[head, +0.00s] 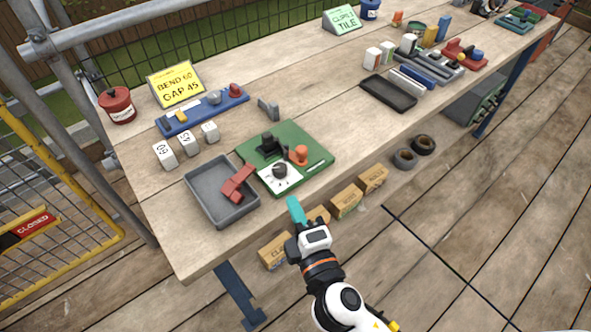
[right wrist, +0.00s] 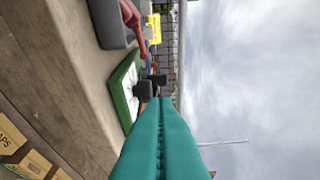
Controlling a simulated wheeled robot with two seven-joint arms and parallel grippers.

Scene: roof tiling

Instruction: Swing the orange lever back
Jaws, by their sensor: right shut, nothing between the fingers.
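A green board (head: 315,147) lies on the wooden workbench with a black block, a white dial plate (head: 283,178) with a dark knob, and an orange lever (head: 299,154) on its right side. In the right wrist view the board (right wrist: 122,100) shows on its side, with dark blocks (right wrist: 150,86) near the fingertips; the lever is mostly hidden there. My right gripper (head: 294,204) has teal fingers, shut and empty, just off the bench's front edge, in front of the board and apart from the lever. Its fingers (right wrist: 161,106) fill the lower right wrist view. My left gripper is not in view.
White number blocks (head: 165,154), a blue rack (head: 203,115) and a yellow sign (head: 176,86) stand behind. A black tray (head: 388,94) lies right. Cardboard boxes (head: 346,202) sit below the front edge.

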